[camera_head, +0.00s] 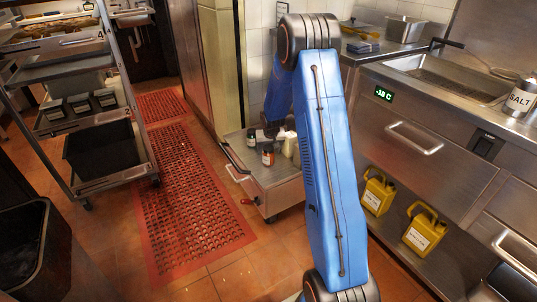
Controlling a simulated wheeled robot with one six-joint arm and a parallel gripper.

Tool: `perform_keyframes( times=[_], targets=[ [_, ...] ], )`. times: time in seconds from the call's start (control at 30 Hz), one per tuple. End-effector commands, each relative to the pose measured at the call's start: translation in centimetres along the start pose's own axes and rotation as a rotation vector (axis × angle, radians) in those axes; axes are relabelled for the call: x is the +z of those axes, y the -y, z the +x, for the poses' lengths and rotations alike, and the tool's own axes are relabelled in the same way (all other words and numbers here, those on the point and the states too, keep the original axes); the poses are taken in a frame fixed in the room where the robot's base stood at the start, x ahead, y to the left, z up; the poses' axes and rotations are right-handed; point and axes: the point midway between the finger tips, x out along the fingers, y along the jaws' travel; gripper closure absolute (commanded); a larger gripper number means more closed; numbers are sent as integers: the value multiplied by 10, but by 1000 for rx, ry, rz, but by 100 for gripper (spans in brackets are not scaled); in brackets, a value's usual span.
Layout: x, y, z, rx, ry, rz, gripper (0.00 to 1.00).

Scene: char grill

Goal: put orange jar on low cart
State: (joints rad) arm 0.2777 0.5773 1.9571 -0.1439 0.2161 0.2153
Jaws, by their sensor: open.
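The low cart (275,187) is a grey metal unit with a flat top, standing on the floor behind my blue arm. A small jar with a dark lid and orange-red colour, likely the orange jar (267,158), stands upright on its top. My gripper (274,131) is a small dark shape just above and behind this jar, partly hidden by my arm. It is open, and I see nothing held in it. The fingertips are too small to make out clearly.
Another small jar (251,139) and a pale bottle (289,146) also stand on the cart. A steel counter (425,135) with yellow jugs (378,193) below is at right. A wheeled rack (128,95) is at left. A red mat (188,205) covers open floor.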

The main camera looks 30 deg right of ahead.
Motion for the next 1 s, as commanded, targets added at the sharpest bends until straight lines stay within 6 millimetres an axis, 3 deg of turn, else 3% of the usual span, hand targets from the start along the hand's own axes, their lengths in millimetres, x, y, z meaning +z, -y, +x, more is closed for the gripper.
perform_keyframes(
  times=[0.3, 0.67, 0.77, 1.0],
  targets=[
    [0, 0, -54, 0, -1, 0, 33],
    [2, 2, -86, -1, -1, -5, 33],
    [6, 8, -110, -4, -4, -15, 33],
    [34, 26, -197, -16, -9, -57, 33]
  ],
)
